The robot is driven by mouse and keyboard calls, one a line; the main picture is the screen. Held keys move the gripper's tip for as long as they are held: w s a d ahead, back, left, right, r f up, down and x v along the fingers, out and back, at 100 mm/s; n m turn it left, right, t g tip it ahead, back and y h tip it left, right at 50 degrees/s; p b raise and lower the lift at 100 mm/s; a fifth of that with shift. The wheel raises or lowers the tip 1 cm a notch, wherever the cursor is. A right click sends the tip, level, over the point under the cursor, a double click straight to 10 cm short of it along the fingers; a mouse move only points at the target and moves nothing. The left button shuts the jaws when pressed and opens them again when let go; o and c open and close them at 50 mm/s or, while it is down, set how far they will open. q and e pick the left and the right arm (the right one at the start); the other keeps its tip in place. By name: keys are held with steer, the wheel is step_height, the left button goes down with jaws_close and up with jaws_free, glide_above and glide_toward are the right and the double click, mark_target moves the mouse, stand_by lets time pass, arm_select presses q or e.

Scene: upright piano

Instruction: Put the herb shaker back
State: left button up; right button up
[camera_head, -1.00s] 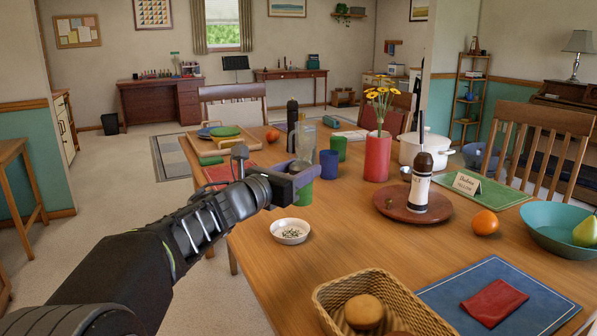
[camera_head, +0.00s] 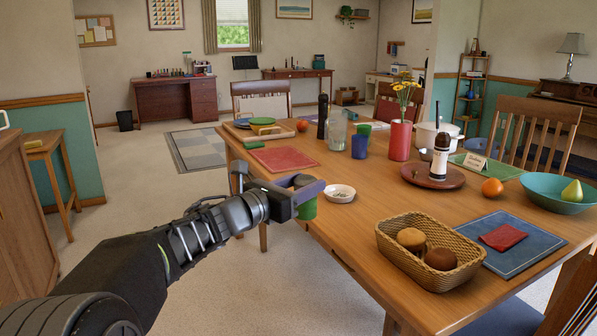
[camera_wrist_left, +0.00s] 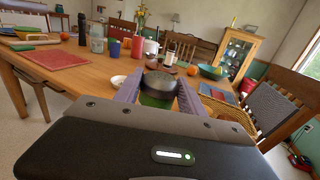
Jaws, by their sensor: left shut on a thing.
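My left gripper (camera_head: 305,192) is shut on the herb shaker (camera_head: 306,209), a small green jar with a grey top. The shaker is upright, held at the table's near left edge. In the left wrist view the shaker (camera_wrist_left: 158,91) sits between the two fingers, its dark lid uppermost. A round wooden tray (camera_head: 451,184) stands further right on the table, apart from the gripper. A dark-topped bottle with a white label (camera_head: 439,160) stands on it. My right gripper is not in view.
On the wooden table (camera_head: 350,222), a white dish (camera_head: 340,193) lies just right of the gripper. A bread basket (camera_head: 430,268), an orange (camera_head: 492,187), a red vase (camera_head: 400,141) and a blue cup (camera_head: 359,147) stand around. Open floor (camera_head: 215,290) lies left of the table.

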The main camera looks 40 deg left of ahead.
arm_select(q)
steer(key=s+d+f+m+g+h, duration=0.2)
steer(key=s+d+f+m+h, duration=0.1)
steer(key=d+f, duration=0.4)
steer(key=s+d+f+m+g+h, duration=0.3)
steer(key=d+f+h, duration=0.2)
steer(key=f, duration=0.8)
steer(key=s+d+f+m+g+h, duration=0.2)
steer(key=s+d+f+m+h, duration=0.1)
steer(key=d+f, duration=0.7)
steer(key=shift+s+d+m+g+h, duration=0.35)
steer(key=shift+d+m+h, duration=0.2)
steer(key=shift+h, duration=0.55)
